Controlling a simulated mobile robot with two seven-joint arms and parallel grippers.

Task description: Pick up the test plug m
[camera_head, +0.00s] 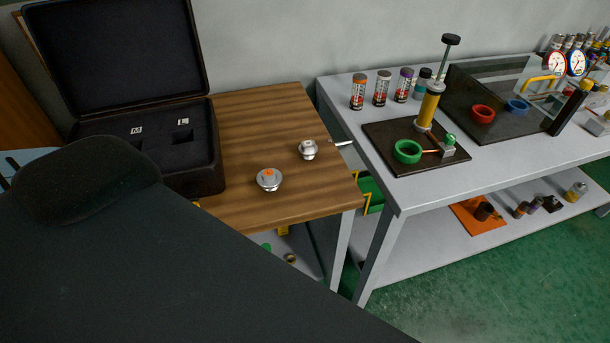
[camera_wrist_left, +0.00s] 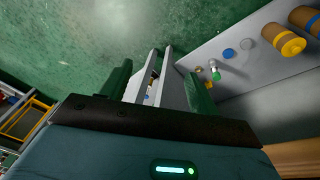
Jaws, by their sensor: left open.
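Two metal plugs stand on the wooden table in the head view. I cannot read a size mark on either, so I cannot tell which is plug m. The open black case (camera_head: 205,177) has foam places labelled M and L. My left gripper (camera_wrist_left: 157,78) is open and seemingly empty in the left wrist view, above the green floor and a grey shelf. No plug shows there. My right gripper is not in view.
A dark arm part of mine covers the lower left of the head view. The grey bench (camera_head: 400,200) at right holds cans, a green ring (camera_head: 407,151) and a yellow pump-like cylinder (camera_head: 429,106). Bare wood (camera_head: 250,125) lies behind the plugs.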

